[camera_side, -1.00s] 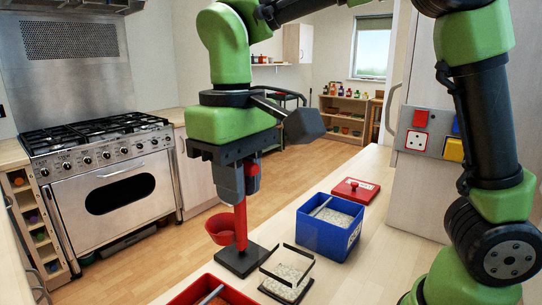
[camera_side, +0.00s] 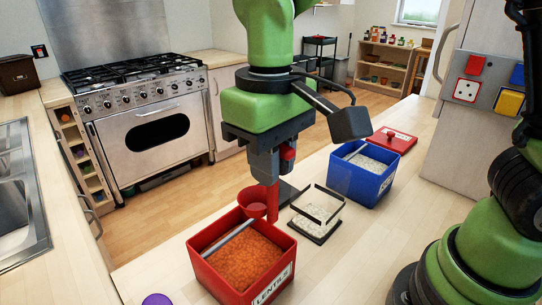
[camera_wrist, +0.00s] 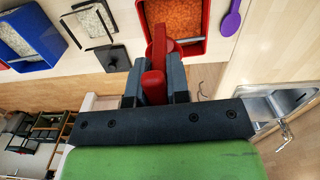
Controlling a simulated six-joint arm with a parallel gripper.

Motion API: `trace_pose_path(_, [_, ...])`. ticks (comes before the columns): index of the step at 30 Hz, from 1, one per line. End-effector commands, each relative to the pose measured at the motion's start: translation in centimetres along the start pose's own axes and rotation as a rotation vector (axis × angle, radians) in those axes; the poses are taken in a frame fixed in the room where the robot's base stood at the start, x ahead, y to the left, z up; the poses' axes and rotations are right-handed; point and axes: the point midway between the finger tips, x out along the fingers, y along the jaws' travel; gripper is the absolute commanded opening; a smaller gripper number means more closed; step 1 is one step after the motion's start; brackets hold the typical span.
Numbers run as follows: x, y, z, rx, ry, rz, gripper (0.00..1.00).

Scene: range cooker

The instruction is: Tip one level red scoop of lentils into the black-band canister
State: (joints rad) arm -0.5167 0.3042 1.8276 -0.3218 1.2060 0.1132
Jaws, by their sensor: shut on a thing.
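My gripper (camera_side: 272,180) is shut on the red scoop (camera_side: 252,210), its handle pointing down from the jaws. The scoop's cup appears close to the back rim of the red lentil bin (camera_side: 207,282); its contents are not visible. The scoop's red handle shows between my jaws in the wrist view (camera_wrist: 154,85). Orange lentils (camera_side: 242,258) fill much of the bin, with a grey bar (camera_side: 228,239) across it. A clear-sided container with black rim and base (camera_side: 318,210), probably the black-band canister, stands behind to the right with pale grains inside.
A blue bin (camera_side: 362,185) of pale grains with a grey bar stands farther back. A red lid (camera_side: 391,140) lies behind it. A black plate (camera_side: 287,190) is beside the canister. A purple utensil (camera_wrist: 232,18) lies beside the red bin.

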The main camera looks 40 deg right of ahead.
Motion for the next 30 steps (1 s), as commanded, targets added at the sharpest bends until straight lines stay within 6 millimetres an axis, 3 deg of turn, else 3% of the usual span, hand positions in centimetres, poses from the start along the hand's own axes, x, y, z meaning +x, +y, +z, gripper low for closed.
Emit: trace_pose_path(30, [8.1, 0.0, -0.1, 0.000, -0.004, 0.002, 0.00])
